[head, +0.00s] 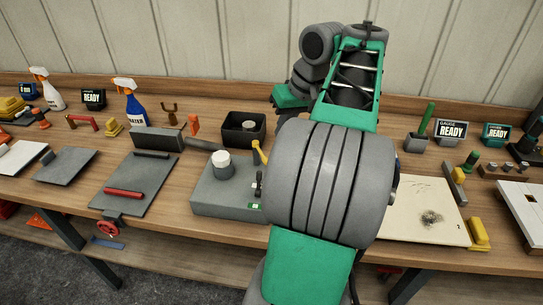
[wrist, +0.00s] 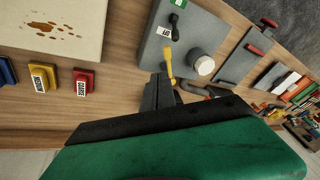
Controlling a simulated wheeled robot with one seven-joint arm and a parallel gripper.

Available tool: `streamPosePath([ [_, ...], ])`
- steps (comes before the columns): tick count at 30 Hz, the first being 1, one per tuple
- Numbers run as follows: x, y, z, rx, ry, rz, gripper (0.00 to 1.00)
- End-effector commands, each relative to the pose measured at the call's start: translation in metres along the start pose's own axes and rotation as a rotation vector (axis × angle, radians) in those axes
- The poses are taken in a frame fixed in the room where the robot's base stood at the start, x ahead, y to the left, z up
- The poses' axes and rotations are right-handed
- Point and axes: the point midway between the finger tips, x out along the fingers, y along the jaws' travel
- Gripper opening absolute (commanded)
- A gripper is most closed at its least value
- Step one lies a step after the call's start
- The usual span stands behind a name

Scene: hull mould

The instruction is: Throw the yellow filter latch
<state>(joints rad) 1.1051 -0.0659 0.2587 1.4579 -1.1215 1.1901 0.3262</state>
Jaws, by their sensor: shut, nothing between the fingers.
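The yellow filter latch (wrist: 169,63) shows in the wrist view as a short lever at the edge of a grey box (wrist: 152,44). In the head view the latch (head: 259,153) stands up at the box's back right corner, beside a white-topped cylinder (head: 221,160). My gripper (wrist: 160,88) is shut and empty in the wrist view. Its dark fingertips are close to the latch's near end; I cannot tell whether they touch. In the head view my arm hides the gripper and the right part of the grey box (head: 215,194).
A black bin (head: 243,129) stands behind the box, and a grey block with a rod (head: 157,139) lies to its left. In the wrist view, yellow (wrist: 43,77) and red (wrist: 84,82) labelled blocks sit left of my gripper. A stained cream board (wrist: 60,25) lies beyond them.

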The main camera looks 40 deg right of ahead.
Motion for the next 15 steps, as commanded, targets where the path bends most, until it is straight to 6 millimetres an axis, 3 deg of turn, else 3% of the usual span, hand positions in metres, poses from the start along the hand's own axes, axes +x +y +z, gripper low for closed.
streamPosePath([
  [1, 0.018, 0.0, 0.002, -0.001, -0.001, -0.001, 0.0],
  [6, 0.051, -0.004, 0.004, -0.002, 0.0, 0.0, 0.0],
  [15, 0.072, -0.014, 0.01, 0.0, 0.0, 0.002, 0.0],
])
